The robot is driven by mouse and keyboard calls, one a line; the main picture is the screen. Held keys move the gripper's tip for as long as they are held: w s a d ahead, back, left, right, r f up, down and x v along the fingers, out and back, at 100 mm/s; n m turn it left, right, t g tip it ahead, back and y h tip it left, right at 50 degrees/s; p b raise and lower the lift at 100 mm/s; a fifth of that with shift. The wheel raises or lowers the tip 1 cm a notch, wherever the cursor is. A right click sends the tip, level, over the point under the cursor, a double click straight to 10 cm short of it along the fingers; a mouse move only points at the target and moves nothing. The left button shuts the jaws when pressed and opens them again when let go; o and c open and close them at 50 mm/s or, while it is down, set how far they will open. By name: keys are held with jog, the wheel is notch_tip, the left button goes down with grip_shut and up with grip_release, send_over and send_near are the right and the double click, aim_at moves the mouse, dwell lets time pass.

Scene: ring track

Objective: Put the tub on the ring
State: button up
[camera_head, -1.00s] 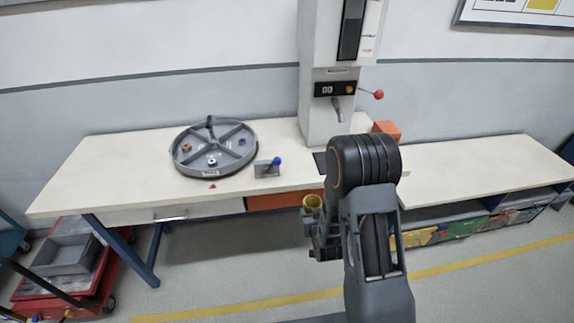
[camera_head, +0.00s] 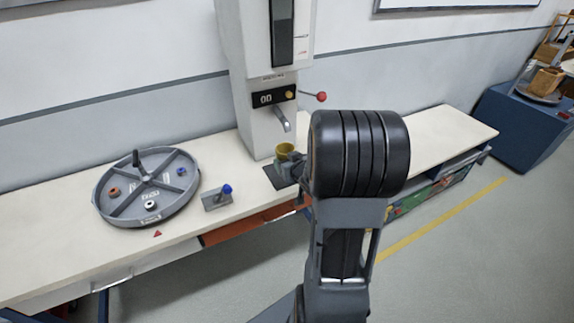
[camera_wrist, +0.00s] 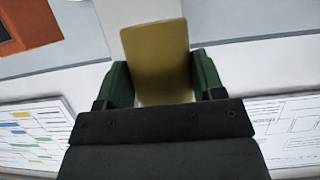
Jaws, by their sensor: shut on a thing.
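The tub is a yellow cup (camera_head: 285,148), open at the top, seen near the dark pad (camera_head: 275,178) under the machine's spout. My gripper (camera_head: 292,163) is shut on it; my arm hides part of the gripper. In the wrist view the tub (camera_wrist: 157,60) stands between the two green fingers (camera_wrist: 157,84). I cannot tell whether the tub touches the pad. The grey round spoked ring (camera_head: 130,213) lies on the bench at the left, with several small coloured parts in its sections. It is well apart from the tub.
A tall grey machine (camera_head: 262,110) with a spout and red-knobbed lever (camera_head: 321,97) stands behind the tub. A small blue-knobbed block (camera_head: 218,198) sits between the ring and the pad. A red triangle marks the bench (camera_head: 158,234). The bench at the right (camera_head: 440,128) is clear.

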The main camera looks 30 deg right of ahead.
jog(key=w+d+f, duration=0.2)
jog(key=w, duration=0.1)
jog(key=w+d+f+p, duration=0.1)
jog(key=w+d+f, duration=0.1)
jog(key=f, duration=0.1)
jog(key=w+d+f, duration=0.3)
jog(key=shift+w+f+p, duration=0.1)
jog(key=shift+w+p, duration=0.2)
jog(key=shift+w+d+f+p, duration=0.1)
jog(key=shift+f+p, duration=0.15)
jog(key=shift+f, duration=0.35)
jog(key=shift+w+d+f+p, duration=0.1)
jog(key=shift+f+p, duration=0.1)
jog(key=shift+f, duration=1.1)
jog(key=shift+f, duration=0.15)
jog(key=o, duration=0.9)
jog(key=shift+o, duration=0.2)
